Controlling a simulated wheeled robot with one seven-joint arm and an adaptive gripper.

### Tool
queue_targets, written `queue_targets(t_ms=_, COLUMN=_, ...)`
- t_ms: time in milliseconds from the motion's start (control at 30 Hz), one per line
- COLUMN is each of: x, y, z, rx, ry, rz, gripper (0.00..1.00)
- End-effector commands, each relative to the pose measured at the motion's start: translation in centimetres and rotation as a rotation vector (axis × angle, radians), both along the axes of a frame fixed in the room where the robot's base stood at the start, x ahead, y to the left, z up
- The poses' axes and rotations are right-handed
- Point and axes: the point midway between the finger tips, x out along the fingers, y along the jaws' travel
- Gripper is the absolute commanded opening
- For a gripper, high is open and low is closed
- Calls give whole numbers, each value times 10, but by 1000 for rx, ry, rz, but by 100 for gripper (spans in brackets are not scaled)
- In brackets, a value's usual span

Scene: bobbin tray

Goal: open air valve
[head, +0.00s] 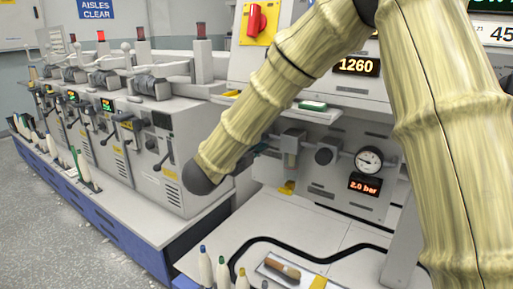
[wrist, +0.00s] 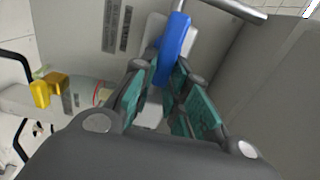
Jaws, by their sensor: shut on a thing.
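A blue lever handle (wrist: 175,45), which looks like the air valve's handle, stands between the teal-padded fingers of my gripper (wrist: 167,88) in the wrist view. The gripper is shut on the handle's near end. The handle runs almost straight up the picture, leaning slightly right, beside a grey metal pipe (wrist: 235,8). The valve body is mostly hidden. In the head view my own arm covers the gripper and the blue handle. A round pressure gauge (head: 369,160) is on the panel, with a red display (head: 365,186) under it reading 2.0 bar.
A yellow part (wrist: 48,90) sits left of my gripper in the wrist view. Grey regulator parts (head: 292,145) are near the gauge. White bobbins (head: 222,270) and a tray with a brown item (head: 283,269) stand at the front. Machines (head: 150,150) line the left.

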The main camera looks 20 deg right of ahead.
Motion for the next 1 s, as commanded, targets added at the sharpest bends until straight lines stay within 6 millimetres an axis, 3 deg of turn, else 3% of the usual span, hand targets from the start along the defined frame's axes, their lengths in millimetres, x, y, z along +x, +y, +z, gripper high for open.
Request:
queue_targets(t_ms=500, x=0, y=0, z=-1, rx=12, ry=-12, rz=-1, gripper=0)
queue_targets(t_ms=533, x=0, y=0, z=-1, rx=12, ry=-12, rz=-1, gripper=20)
queue_targets(t_ms=633, x=0, y=0, z=-1, rx=11, ry=-13, rz=-1, gripper=38)
queue_targets(t_ms=1000, x=-2, y=2, z=-1, rx=10, ry=-13, rz=0, gripper=38)
